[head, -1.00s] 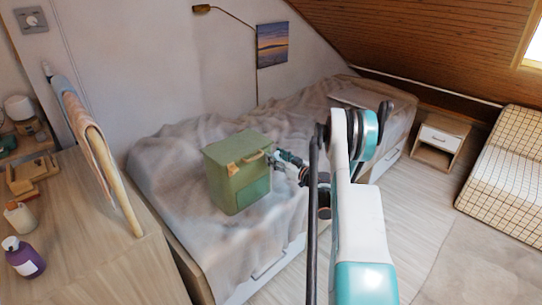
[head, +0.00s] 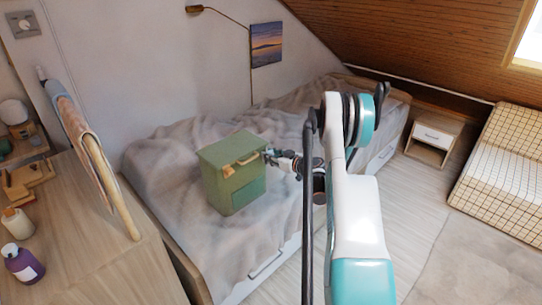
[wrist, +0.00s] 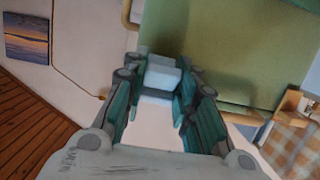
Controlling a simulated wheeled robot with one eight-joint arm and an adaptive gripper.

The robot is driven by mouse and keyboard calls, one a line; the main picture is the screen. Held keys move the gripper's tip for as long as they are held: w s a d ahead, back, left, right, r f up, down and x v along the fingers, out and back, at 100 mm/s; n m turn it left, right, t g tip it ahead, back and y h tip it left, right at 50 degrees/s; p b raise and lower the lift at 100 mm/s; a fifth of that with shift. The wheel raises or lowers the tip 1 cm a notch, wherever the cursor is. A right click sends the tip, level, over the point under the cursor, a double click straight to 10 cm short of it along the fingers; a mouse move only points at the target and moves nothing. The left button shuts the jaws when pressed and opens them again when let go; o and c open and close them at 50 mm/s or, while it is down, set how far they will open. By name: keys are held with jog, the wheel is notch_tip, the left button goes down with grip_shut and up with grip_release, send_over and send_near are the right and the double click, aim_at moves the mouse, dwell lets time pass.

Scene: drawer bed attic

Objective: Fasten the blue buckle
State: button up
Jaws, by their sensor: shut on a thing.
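A green case (head: 243,186) with a tan handle (head: 248,159) stands upright on the bed. An orange-tan buckle (head: 228,170) shows on its front, left of the handle. My gripper (head: 268,153) is at the case's upper front right. In the wrist view, its teal fingers (wrist: 160,85) are closed around a pale blue block, apparently the blue buckle (wrist: 163,73), against the green case (wrist: 215,45). The fingers partly cover the block, so I cannot tell whether it is latched. The blue buckle cannot be made out in the head view.
The bed (head: 185,165) has a rumpled grey cover, clear around the case. A wooden dresser (head: 100,235) with bottles stands at the left. A nightstand (head: 434,136) and a checked couch (head: 500,170) are at the right. Open floor lies between.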

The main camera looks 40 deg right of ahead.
dwell(0.4)
jog(key=o, duration=1.1)
jog(key=shift+r, duration=0.1)
jog(key=v, duration=1.2)
jog(key=shift+w+r, duration=0.1)
jog(key=shift+r, duration=0.1)
